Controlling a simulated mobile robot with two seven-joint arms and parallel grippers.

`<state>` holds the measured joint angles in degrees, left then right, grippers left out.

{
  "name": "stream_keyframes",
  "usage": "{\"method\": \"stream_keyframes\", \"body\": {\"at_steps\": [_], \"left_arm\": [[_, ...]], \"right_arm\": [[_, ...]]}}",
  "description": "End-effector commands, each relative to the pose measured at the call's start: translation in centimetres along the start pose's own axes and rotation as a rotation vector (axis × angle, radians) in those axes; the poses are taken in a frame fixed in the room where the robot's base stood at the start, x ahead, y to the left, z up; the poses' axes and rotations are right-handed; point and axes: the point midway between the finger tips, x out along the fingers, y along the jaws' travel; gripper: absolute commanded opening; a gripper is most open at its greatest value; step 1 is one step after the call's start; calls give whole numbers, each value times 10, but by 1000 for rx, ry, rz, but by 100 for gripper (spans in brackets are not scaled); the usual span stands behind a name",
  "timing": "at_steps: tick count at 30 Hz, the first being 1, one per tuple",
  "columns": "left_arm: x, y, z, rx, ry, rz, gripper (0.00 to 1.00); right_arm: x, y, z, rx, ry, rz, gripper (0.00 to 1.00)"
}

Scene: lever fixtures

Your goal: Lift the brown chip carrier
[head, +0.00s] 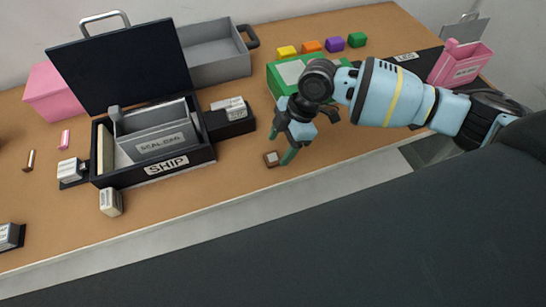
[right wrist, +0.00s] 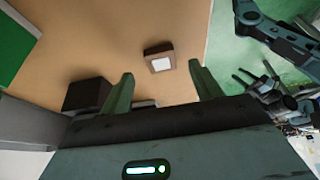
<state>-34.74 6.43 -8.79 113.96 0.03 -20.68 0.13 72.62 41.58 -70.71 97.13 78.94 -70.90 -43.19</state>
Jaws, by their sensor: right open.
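The brown chip carrier (head: 271,159) is a small brown square block with a pale top, lying on the table near its front edge. It also shows in the right wrist view (right wrist: 160,58), ahead of the fingers and roughly between them. My right gripper (head: 282,146) is open and empty, just above and to the right of the carrier in the head view. Its two green fingers (right wrist: 160,88) stand apart in the right wrist view, with a gap to the carrier. My left gripper is not in view.
A black box marked SHIP (head: 165,170) with a raised lid stands left on the wooden table (head: 230,180). A black holder (head: 230,125) with white blocks is beside it. A green box (head: 276,82) stands behind my right gripper. Several coloured blocks sit at the back. Table around the carrier is clear.

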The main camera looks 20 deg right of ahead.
Motion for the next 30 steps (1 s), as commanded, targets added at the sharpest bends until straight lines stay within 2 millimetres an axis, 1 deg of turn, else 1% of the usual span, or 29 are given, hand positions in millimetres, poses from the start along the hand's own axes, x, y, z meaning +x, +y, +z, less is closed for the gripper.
{"method": "stream_keyframes", "body": {"at_steps": [2,3,6,9,15,17,26,27,30], "left_arm": [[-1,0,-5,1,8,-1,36],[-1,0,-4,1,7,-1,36],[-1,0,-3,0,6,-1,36],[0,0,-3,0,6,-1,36],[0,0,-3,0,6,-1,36],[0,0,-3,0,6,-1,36],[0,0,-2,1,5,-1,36],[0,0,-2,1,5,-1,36],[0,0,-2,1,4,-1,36]], "right_arm": [[10,-3,-2,-1,0,1,64],[16,-2,-2,0,1,0,64],[26,-2,-1,0,1,0,64],[30,-2,0,1,0,0,64],[30,-2,0,0,0,1,64],[30,-2,0,0,0,0,57],[30,-2,-1,0,0,0,18],[30,-2,-1,0,1,0,16],[30,-2,-1,0,1,0,16]]}}
